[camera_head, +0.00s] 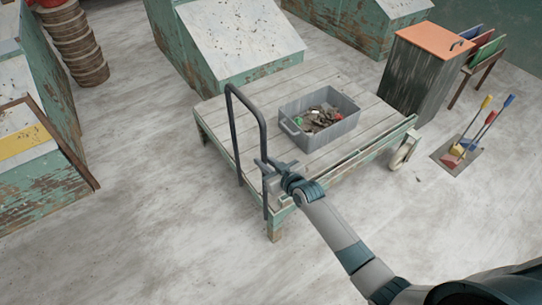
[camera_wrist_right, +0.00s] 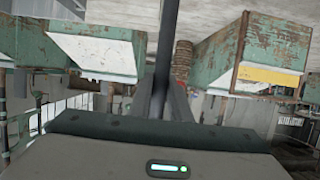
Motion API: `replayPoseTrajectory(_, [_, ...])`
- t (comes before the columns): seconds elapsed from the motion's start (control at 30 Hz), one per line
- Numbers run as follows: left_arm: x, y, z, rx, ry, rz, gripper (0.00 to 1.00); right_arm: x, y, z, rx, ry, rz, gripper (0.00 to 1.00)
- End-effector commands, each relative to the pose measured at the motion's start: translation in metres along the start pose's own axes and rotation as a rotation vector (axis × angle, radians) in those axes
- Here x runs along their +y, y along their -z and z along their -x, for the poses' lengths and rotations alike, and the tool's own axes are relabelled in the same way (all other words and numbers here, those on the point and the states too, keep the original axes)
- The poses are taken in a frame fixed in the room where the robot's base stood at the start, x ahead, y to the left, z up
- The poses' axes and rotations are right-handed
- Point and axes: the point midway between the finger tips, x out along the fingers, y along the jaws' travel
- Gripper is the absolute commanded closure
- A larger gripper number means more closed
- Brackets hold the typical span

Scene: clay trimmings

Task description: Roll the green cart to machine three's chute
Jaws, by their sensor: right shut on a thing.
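The green cart (camera_head: 219,128) is a low flat platform with a worn plank top, a chipped green frame and pale wheels. A dark bent-tube handle (camera_head: 234,125) rises from its near left end. My right gripper (camera_head: 268,172) is at the handle's near upright and shut on it. In the right wrist view the dark handle tube (camera_wrist_right: 166,50) runs down between the fingers. A grey bin (camera_head: 317,133) with mixed scraps sits on the cart. I cannot tell which of the green machines is machine three. My left gripper is out of view.
A sloped green machine (camera_head: 240,40) stands just behind the cart. Another machine (camera_head: 25,145) stands at left, near stacked brown pots (camera_head: 75,45). An orange-topped cabinet (camera_head: 425,70) is close to the cart's right end, with brooms (camera_head: 477,130) beyond. The near floor is clear.

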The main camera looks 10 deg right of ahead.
Motion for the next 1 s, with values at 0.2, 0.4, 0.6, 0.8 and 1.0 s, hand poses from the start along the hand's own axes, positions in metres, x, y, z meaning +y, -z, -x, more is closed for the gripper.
replayPoseTrajectory(0.2, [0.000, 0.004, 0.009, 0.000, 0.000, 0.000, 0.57, -0.019, 0.000, 0.001, -0.004, 0.001, -0.003, 1.00])
replayPoseTrajectory(0.4, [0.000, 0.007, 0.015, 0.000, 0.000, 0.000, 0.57, -0.035, 0.000, 0.001, -0.003, 0.001, -0.002, 1.00])
replayPoseTrajectory(0.6, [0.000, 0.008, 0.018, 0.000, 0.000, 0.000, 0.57, -0.046, -0.001, 0.000, -0.003, 0.001, -0.002, 1.00])
replayPoseTrajectory(0.8, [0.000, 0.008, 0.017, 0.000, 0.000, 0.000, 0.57, -0.045, -0.001, 0.000, -0.003, -0.001, 0.000, 1.00])
replayPoseTrajectory(1.0, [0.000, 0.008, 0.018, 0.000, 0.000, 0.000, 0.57, -0.044, -0.001, 0.000, -0.002, -0.003, 0.000, 1.00])
